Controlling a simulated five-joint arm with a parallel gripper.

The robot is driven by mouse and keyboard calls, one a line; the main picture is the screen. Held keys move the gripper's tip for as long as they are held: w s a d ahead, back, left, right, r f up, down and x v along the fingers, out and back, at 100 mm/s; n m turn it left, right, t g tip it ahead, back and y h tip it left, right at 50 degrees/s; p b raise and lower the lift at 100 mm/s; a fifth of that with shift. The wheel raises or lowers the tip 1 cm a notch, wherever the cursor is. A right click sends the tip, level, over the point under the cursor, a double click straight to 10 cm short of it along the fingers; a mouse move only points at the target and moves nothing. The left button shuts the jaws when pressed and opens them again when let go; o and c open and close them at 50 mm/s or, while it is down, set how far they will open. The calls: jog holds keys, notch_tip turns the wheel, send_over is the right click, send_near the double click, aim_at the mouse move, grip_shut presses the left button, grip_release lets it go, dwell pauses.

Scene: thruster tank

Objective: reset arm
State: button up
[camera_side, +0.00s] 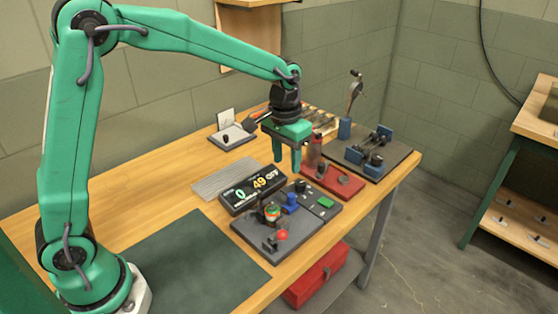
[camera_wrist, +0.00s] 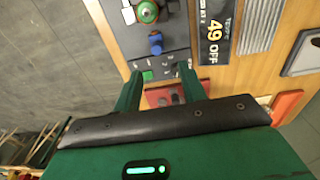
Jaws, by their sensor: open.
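My green gripper (camera_side: 287,160) hangs fingers-down over the wooden bench, behind the display box and left of the red plate. Its two fingers are apart with nothing between them. In the wrist view the open fingers (camera_wrist: 158,88) point towards the panel with the green button and the red plate. The display box (camera_side: 253,190) shows a 0, 49 and OFF. The dark control panel (camera_side: 262,243) carries a red-and-green knob (camera_side: 271,212), a red button (camera_side: 282,235) and a small lever. The neighbouring panel (camera_side: 318,212) has a blue knob (camera_side: 290,202) and a green button (camera_side: 325,202).
A dark plate (camera_side: 392,160) with blue clamps is at the right end. The dark mat (camera_side: 195,258) at the front left is clear.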

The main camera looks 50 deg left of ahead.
jog(key=s+a+r+t, duration=0.2)
jog(key=s+a+r, duration=0.1)
jog(key=s+r, duration=0.55)
jog(key=s+a+t, duration=0.3)
jog(key=s, duration=1.1)
jog(key=shift+s+r, duration=0.2)
jog(key=shift+s, duration=0.05)
jog(key=shift+c, duration=0.2)
dwell(0.5)
